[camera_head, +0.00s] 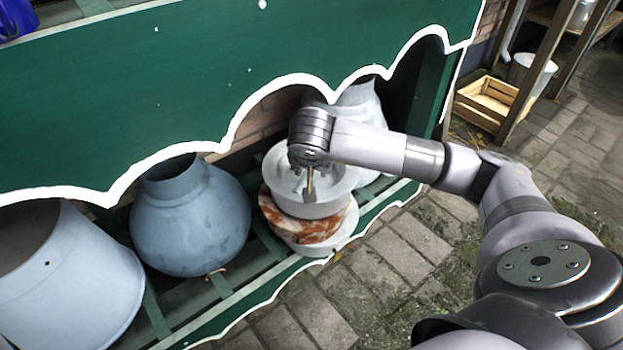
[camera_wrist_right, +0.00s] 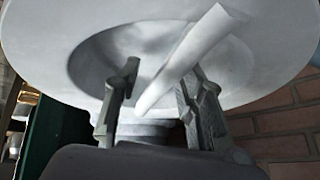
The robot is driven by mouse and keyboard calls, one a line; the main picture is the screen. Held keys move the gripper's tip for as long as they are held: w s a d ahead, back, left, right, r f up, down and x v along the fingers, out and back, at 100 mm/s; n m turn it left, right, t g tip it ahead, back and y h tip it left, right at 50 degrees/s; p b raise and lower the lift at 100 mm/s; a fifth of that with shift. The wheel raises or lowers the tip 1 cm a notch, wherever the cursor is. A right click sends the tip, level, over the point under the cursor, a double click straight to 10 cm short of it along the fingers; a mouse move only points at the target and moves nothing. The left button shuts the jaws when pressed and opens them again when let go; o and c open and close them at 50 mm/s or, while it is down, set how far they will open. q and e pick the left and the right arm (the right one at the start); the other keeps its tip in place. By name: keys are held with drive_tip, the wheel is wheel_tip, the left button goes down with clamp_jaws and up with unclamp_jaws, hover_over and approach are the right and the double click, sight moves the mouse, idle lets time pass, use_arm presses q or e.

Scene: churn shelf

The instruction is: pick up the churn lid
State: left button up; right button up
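My right gripper (camera_head: 303,178) reaches in over the dish. In the right wrist view the lid (camera_wrist_right: 60,50) fills the upper part, and a pale rod (camera_wrist_right: 190,55) slants between the two spread fingers (camera_wrist_right: 163,85). The fingers stand apart with a gap at the rod's left; contact at the right finger is unclear. My left gripper is out of view.
A blue-grey round churn (camera_head: 190,220) stands left of the lid, and a larger pale blue vessel (camera_head: 70,275) farther left. Another grey vessel (camera_head: 365,100) stands behind. The green scalloped board (camera_head: 160,85) overhangs the shelf. Paving in front is clear.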

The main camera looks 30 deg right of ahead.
clamp_jaws()
idle(0.5)
drive_tip(key=shift+w+r, duration=0.1)
